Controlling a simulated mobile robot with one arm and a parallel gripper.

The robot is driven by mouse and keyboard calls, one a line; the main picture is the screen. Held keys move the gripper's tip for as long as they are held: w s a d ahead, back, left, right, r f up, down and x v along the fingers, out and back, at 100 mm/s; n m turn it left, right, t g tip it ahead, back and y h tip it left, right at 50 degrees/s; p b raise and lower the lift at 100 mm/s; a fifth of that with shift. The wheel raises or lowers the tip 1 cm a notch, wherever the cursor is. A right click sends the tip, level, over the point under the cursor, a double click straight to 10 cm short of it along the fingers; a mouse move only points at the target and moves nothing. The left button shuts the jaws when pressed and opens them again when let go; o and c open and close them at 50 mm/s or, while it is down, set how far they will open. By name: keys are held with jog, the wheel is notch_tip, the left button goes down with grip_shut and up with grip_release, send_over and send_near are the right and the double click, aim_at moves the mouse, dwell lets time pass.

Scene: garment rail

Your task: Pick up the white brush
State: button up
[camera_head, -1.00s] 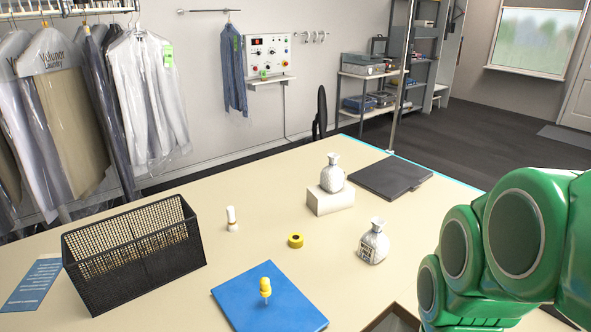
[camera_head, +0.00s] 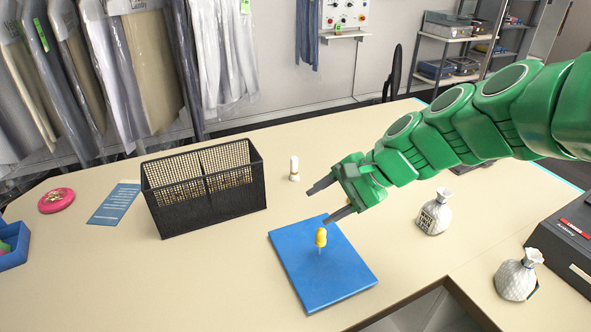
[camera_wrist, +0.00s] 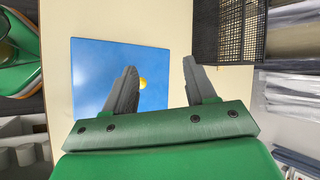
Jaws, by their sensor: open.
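The white brush (camera_head: 294,169) stands upright on the cream table, just right of the black mesh basket. It is small, with a white upper part and a tan band near its foot. My gripper (camera_head: 317,207) is open and empty, its two dark fingers pointing left above the table. In the picture, it is below and right of the brush, apart from it. In the wrist view, the open fingers (camera_wrist: 161,75) hang over the blue pad, and I cannot make out the brush there.
The black mesh basket (camera_head: 205,187) stands left of the brush. A blue pad (camera_head: 320,265) with a yellow pushpin (camera_head: 320,238) lies in front. White bag-shaped vases (camera_head: 434,212) stand at the right. A pink round item (camera_head: 56,200) and a blue leaflet (camera_head: 114,204) lie at the left.

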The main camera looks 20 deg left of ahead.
jog(key=w+a+m+y, duration=0.3)
jog(key=w+a+m, duration=0.1)
jog(key=w+a, duration=0.35)
jog(key=m+t+y, duration=0.1)
jog(key=m+t, duration=0.4)
jog(key=m, duration=0.8)
send_near(297, 162)
jog(key=x, duration=0.5)
jog(key=shift+w, duration=0.4)
jog(key=shift+x, duration=1.35)
jog(key=a, duration=0.1)
jog(key=a+f, duration=0.1)
jog(key=a, duration=0.1)
jog(key=shift+f, duration=0.1)
jog(key=shift+x, duration=1)
jog(key=shift+w, duration=0.2)
jog(key=shift+c, duration=0.5)
grip_shut()
